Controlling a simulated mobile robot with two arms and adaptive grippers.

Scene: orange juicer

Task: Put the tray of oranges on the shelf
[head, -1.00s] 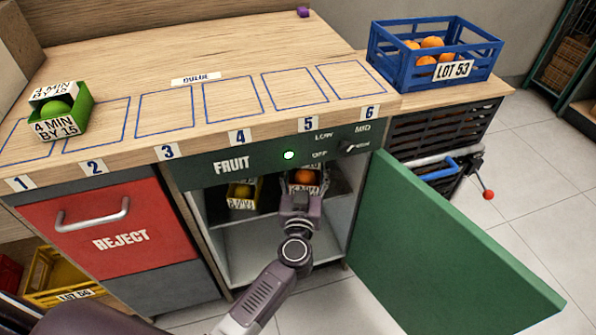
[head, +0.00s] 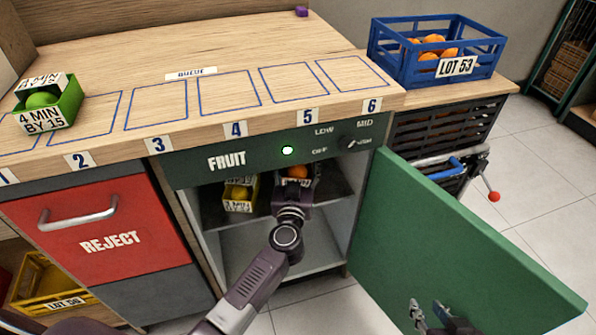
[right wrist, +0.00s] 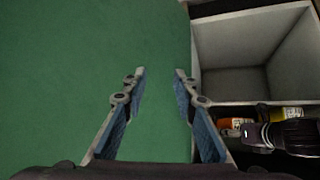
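The small tray of oranges (head: 298,183) is inside the open cabinet under the FRUIT panel, at the shelf (head: 328,190). An orange (head: 298,171) shows in it. My left gripper (head: 291,197) is at the tray's near side and covers part of it. Its fingertips are hidden, so I cannot tell whether it grips the tray or whether the tray rests on the shelf.
A tray with yellow fruit (head: 239,195) stands left of the orange tray on the shelf. The green door stands open on the right. A green tray (head: 68,100) is on the counter; a blue crate (head: 400,62) stands to the right. The lower compartment looks empty.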

